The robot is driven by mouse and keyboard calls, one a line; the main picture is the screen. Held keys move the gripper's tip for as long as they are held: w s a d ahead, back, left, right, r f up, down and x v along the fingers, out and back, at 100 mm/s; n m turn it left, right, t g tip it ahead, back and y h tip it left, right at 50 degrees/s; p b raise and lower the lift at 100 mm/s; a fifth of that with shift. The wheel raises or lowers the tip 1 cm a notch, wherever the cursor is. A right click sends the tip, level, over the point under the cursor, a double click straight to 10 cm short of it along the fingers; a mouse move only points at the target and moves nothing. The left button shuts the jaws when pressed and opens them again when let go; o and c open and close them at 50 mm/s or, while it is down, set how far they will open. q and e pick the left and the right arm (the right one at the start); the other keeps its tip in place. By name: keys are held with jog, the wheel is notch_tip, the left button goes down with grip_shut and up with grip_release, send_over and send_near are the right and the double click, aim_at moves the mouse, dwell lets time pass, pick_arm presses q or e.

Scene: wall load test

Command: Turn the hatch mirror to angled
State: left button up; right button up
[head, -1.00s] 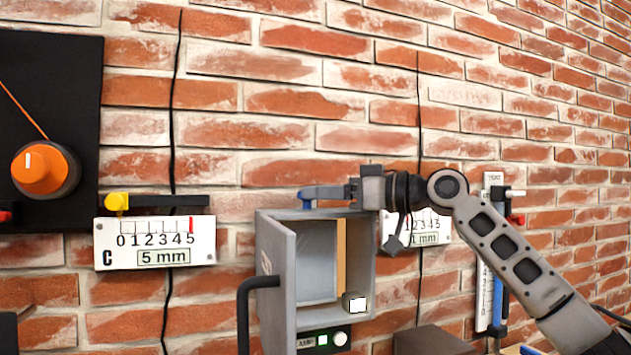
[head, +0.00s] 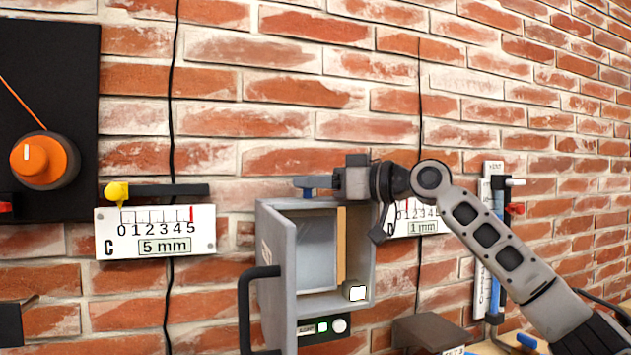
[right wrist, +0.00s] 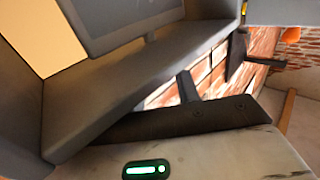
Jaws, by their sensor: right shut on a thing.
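The hatch is a grey open-fronted box (head: 347,301) on the brick wall, with its door swung out at the left. The hatch mirror, a pale grey panel (head: 315,250), stands upright inside; its exact angle is hard to judge. In the right wrist view a dark framed panel (right wrist: 125,20) on a short stem appears to be the mirror. A blue handle (head: 309,182) sits on a short stem above the box. My right gripper (head: 333,182) is shut on the handle's right end; its fingertips are small and partly hidden. My left gripper is not in view.
A black door handle (head: 244,310) sticks out at the left. Gauge plates flank the box, one marked C (head: 155,232). An orange knob (head: 45,160) sits on a black panel at far left. A green-lit display (right wrist: 147,170) is below the box opening.

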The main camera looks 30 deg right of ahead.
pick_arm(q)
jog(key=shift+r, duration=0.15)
pick_arm(e)
jog(key=shift+a+m+t+h+p, duration=0.1)
jog(key=shift+m+t+h+p, duration=0.2)
jog(key=shift+h, duration=0.3)
jog(key=m+h, duration=0.1)
jog(key=m+t+h+p, duration=0.1)
jog(key=shift+s+a+h, duration=0.1)
jog(key=shift+a+h, duration=0.1)
jog(key=shift+h, duration=0.2)
jog(key=m+h, duration=0.2)
jog(key=h, duration=0.1)
jog(key=shift+a+t, duration=0.2)
jog(key=shift+t, duration=0.2)
pick_arm(q)
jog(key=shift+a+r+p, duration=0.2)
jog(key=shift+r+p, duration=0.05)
jog(key=shift+p, duration=0.05)
pick_arm(e)
jog(key=shift+a+m+h, duration=0.1)
jog(key=shift+m+h, duration=1.4)
jog(key=shift+h, duration=0.8)
jog(key=shift+f, duration=0.1)
jog(key=o, duration=1)
